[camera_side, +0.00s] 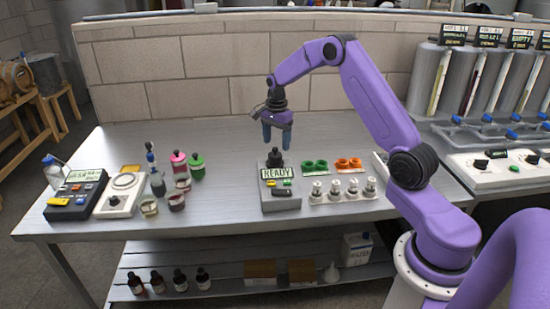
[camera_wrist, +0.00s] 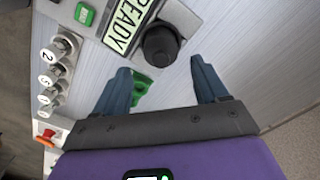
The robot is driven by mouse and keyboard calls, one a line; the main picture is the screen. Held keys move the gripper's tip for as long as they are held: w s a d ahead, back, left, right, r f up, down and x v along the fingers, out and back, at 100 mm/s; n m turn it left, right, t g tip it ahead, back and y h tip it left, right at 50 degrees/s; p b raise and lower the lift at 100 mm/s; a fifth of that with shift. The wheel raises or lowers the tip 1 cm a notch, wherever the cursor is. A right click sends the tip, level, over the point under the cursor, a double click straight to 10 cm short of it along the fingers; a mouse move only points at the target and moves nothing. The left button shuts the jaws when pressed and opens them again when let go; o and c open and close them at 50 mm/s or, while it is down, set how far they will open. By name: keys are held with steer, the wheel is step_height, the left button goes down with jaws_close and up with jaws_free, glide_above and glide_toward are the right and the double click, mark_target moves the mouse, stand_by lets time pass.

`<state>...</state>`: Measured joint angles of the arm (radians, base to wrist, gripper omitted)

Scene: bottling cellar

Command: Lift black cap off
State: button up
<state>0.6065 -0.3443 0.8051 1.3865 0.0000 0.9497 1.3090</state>
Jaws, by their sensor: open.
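The black cap (camera_side: 275,157) sits on top of the grey device with the READY label (camera_side: 281,200) on the metal bench. In the wrist view the black cap (camera_wrist: 160,45) is a round dark knob beside the READY sign (camera_wrist: 128,22). My gripper (camera_side: 277,138) is above the device, with its blue fingers pointing down. In the wrist view my gripper (camera_wrist: 162,72) is open and empty, and the cap lies just beyond the fingertips, apart from them.
Green rings (camera_side: 315,167) and orange rings (camera_side: 348,164) lie right of the device. Several numbered white-topped pieces (camera_side: 342,190) stand in front of them. Jars (camera_side: 180,163), a scale (camera_side: 121,192) and a meter (camera_side: 77,195) stand to the left. Bare bench lies between the jars and the device.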

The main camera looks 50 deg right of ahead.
mark_target(275, 148)
steer(key=shift+w+a+f, duration=0.1)
steer(key=shift+a+f, duration=0.05)
steer(key=shift+f, duration=1.15)
steer(key=shift+a+f, duration=0.1)
steer(key=shift+f, duration=1.2)
steer(key=c, duration=1)
